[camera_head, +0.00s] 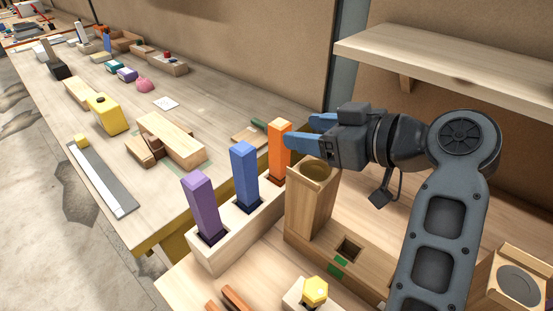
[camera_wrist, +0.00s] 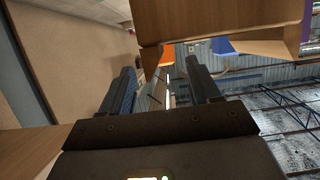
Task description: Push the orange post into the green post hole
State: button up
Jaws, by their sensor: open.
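The orange post (camera_head: 279,150) stands upright in the far end of a pale wooden rack (camera_head: 222,250), beside the blue post (camera_head: 244,172) and the purple post (camera_head: 202,205). My gripper (camera_head: 302,130) is open, its blue fingers pointing left towards the upper part of the orange post. I cannot tell whether they touch it. A square hole (camera_head: 349,248) with green marks (camera_head: 337,264) beside it lies in a wooden base and looks empty. In the wrist view the two fingers (camera_wrist: 163,88) are apart with no post clearly between them; an orange patch (camera_wrist: 249,47) shows past them.
A tall wooden block (camera_head: 311,205) with a round recess stands under my gripper, between the rack and the hole. A yellow-topped piece (camera_head: 314,291) is in front. A shelf (camera_head: 450,68) is at upper right. A long table (camera_head: 110,170) with many objects lies at left.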

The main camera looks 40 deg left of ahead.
aim_at(286, 126)
jog(key=x, duration=0.3)
jog(key=shift+s+a+r+b, duration=0.15)
jog(key=shift+s+a+b, duration=0.05)
jog(key=shift+a+b, duration=0.2)
jog(key=shift+w+a, duration=0.1)
jog(key=shift+a, duration=0.6)
grip_shut()
